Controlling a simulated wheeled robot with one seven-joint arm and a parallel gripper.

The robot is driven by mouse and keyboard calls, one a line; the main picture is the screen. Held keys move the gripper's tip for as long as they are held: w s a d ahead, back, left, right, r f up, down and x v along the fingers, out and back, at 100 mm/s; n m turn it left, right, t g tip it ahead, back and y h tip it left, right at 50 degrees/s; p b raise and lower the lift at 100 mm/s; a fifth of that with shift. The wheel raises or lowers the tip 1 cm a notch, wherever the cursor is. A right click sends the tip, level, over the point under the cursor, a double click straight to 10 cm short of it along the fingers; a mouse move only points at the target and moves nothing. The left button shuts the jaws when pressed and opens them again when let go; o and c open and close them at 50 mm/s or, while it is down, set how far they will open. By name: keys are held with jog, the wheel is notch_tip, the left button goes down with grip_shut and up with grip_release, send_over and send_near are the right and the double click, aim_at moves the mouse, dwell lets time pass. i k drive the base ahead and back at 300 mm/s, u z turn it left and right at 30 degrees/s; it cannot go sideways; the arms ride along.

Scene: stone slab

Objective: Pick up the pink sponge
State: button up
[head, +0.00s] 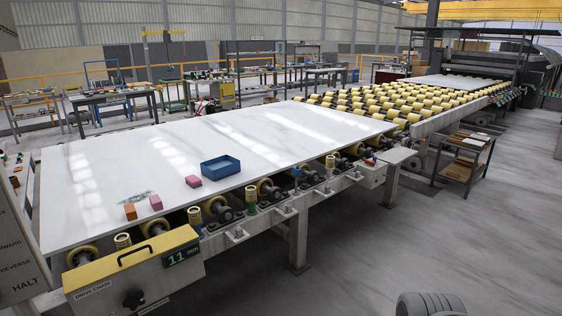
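Two pinkish blocks lie on the white stone slab (100,180). One pink block (156,202) is near the slab's front edge, just right of an orange block (130,211). The other, a deeper pink block (193,181), lies farther right, close to a blue open tray (221,168). I cannot tell from this view which of the two is the sponge. Both rest on the slab, apart from each other. My gripper is not in view.
A small, flat grey item (137,197) lies behind the orange block. A yellow-topped control box (135,272) reading 11 mm stands at the slab's front left. Rollers and posts line the front edge. A small rack (465,160) stands right. The floor at front right is mostly open.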

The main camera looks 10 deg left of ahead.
aim_at(192, 180)
jog(key=u, duration=0.7)
jog(key=i, duration=2.55)
jog(key=u, duration=1.3)
jog(key=i, duration=0.6)
jog(key=u, duration=0.05)
